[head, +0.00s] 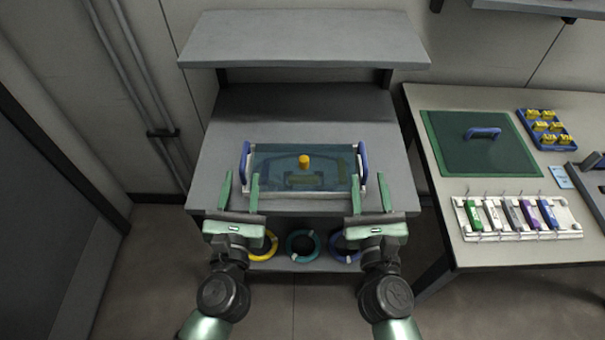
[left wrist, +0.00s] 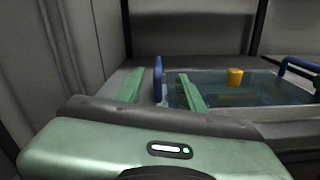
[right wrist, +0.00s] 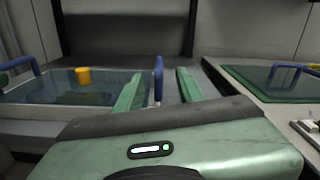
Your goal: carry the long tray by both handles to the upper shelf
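The long tray (head: 268,181) sits on the grey bench surface under the upper shelf (head: 300,40). It has a clear teal interior, a blue handle at each end, and a yellow cylinder (head: 304,162) standing on it. My left gripper (head: 240,192) is open, its fingers on either side of the left handle (head: 245,162); this handle rises between the fingers in the left wrist view (left wrist: 158,80). My right gripper (head: 370,192) is open, its fingers on either side of the right handle (head: 363,160), also seen in the right wrist view (right wrist: 158,78). Neither gripper visibly grips a handle.
Yellow (head: 266,246), teal (head: 291,246) and blue rings lie on a lower shelf. A right-hand table (head: 440,200) holds a green mat (head: 470,155) with a blue handle, a blue tray of yellow pieces (head: 546,128) and a coloured rack (head: 515,218). The upper shelf top is empty.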

